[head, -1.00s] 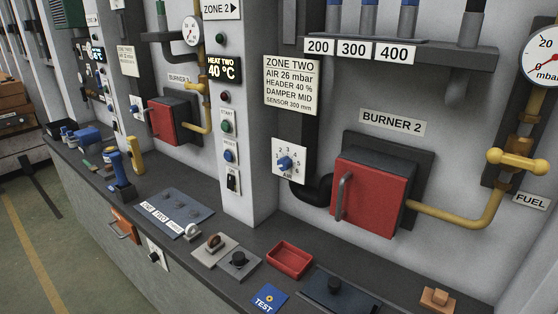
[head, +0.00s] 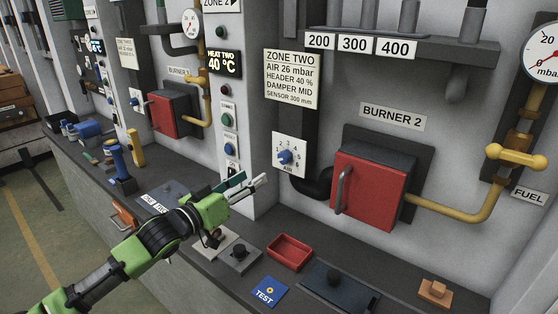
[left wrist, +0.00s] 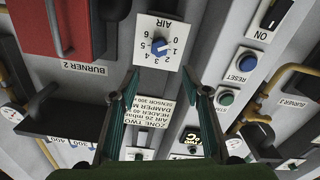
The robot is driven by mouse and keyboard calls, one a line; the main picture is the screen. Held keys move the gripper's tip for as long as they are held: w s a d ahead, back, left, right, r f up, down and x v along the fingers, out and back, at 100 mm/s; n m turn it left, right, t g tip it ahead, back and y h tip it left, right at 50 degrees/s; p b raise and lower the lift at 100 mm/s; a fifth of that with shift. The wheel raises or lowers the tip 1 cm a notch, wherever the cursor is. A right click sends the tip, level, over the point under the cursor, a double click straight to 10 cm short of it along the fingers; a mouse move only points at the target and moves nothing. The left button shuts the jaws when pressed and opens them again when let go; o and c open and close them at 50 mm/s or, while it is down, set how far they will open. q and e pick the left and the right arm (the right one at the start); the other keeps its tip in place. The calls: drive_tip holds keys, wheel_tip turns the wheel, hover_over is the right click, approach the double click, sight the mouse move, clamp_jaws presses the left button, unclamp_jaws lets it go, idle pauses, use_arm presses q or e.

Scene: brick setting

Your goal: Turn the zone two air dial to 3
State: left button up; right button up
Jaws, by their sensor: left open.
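The zone two AIR dial (head: 285,157) is a blue knob on a white numbered plate, on the wall left of the red burner 2 box. It shows upside down in the left wrist view (left wrist: 160,47); its pointer is too small to read surely. My left gripper (head: 254,181) is open and empty, left of and below the dial in the head view. In the left wrist view its two fingers (left wrist: 163,78) stand apart, with the dial beyond the tips and roughly centred between them. They are not touching it. My right gripper is not in view.
The red burner 2 box (head: 374,190) with its handle juts out right of the dial. A panel with the START and RESET buttons (head: 229,146) is on the pillar to the left. A red tray (head: 289,252) and a blue TEST card (head: 265,292) lie on the ledge below.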

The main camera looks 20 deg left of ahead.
sight(282, 159)
use_arm(q)
drive_tip(key=p+x, duration=0.3)
drive_tip(key=x, duration=1)
drive_tip(key=shift+f+p, duration=0.1)
drive_tip(key=shift+p, duration=0.2)
drive_tip(key=shift+c, duration=0.3)
drive_tip(key=c, duration=1)
